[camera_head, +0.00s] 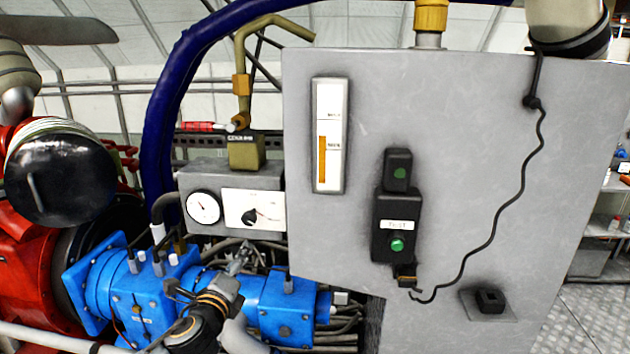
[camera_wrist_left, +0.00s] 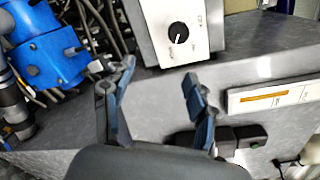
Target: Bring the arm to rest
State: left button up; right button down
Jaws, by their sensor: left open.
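Grey cabinet surface shows behind the fingers. The rotary knob (camera_wrist_left: 179,33) on its white plate is beyond the fingertips. My right gripper is in neither view.
The grey cabinet (camera_head: 450,150) fills the right side, with a level indicator (camera_head: 329,135), a push-button box (camera_head: 396,225) with a green button and a dangling black cord (camera_head: 497,235). A red motor (camera_head: 35,270) stands at left. Hoses and pipes crowd around the pump.

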pick_arm(q)
jog(key=s+d+f+n+g+y, duration=0.1)
jog(key=s+d+f+n+g, duration=0.15)
jog(key=s+f+n, duration=0.4)
jog(key=s+d+f+n+g, duration=0.1)
jog(key=s+f+n+g, duration=0.2)
jog(key=s+f+n, duration=0.35)
jog(key=s+a+f+n+g, duration=0.1)
jog(key=s+f+n+g, duration=0.35)
jog(key=s, duration=0.85)
jog(key=s+a+f+n+g, duration=0.1)
jog(key=s+f+n+g, duration=0.4)
jog(key=s, duration=0.8)
notch_tip(320, 180, down, 37)
jog(key=s+b, duration=0.2)
jog(key=b, duration=0.6)
jog(key=s+a+f+b, duration=0.1)
jog(key=s+f+b, duration=0.2)
jog(key=s+f, duration=0.5)
jog(key=s+a+f+g+b, duration=0.1)
jog(key=s+a+f+b, duration=0.1)
jog(key=s+f, duration=0.6)
notch_tip(320, 180, down, 5)
jog(key=shift+r+h+b, duration=0.1)
jog(key=shift+h+b, duration=0.2)
jog(key=shift+b, duration=0.45)
